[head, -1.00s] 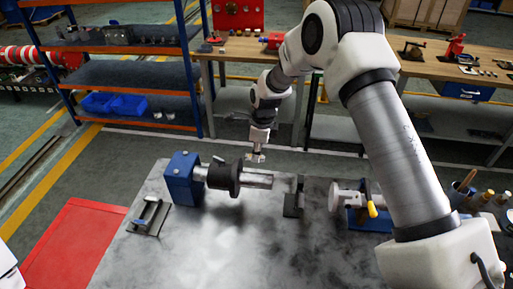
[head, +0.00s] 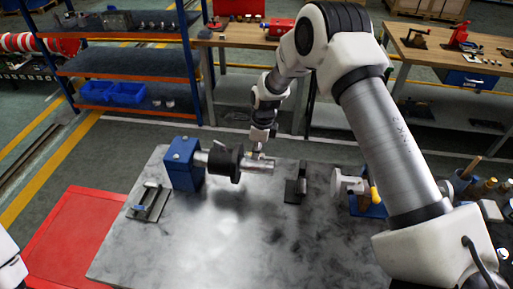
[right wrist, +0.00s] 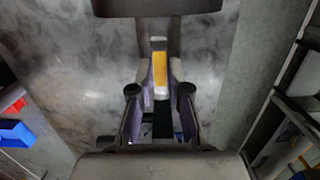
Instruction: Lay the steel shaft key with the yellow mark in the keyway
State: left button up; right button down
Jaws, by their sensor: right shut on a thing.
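The steel shaft (head: 262,168) lies level, coming out of a dark round coupling (head: 225,164) that is carried by a blue pedestal (head: 184,166). My right gripper (head: 258,154) is at the top of the shaft's bare end. In the right wrist view my right gripper (right wrist: 159,92) is shut on the steel key with the yellow mark (right wrist: 159,72), which lines up lengthwise with the shaft. The keyway is hidden, and I cannot tell whether the key touches the shaft. My left gripper is out of view.
A dark stand (head: 296,186) and a blue-based tailpiece with a yellow handle (head: 362,190) stand right of the shaft. A small plate with a lever (head: 149,202) lies at left. The front middle of the grey table (head: 230,250) is clear. A wooden bench stands behind.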

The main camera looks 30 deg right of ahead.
dwell(0.5)
jog(key=shift+p, duration=0.35)
dwell(0.4)
jog(key=shift+p, duration=0.3)
jog(key=shift+r, duration=0.1)
dwell(0.3)
jog(key=shift+p, duration=0.3)
jog(key=shift+f+b, duration=0.4)
jog(key=shift+f, duration=0.55)
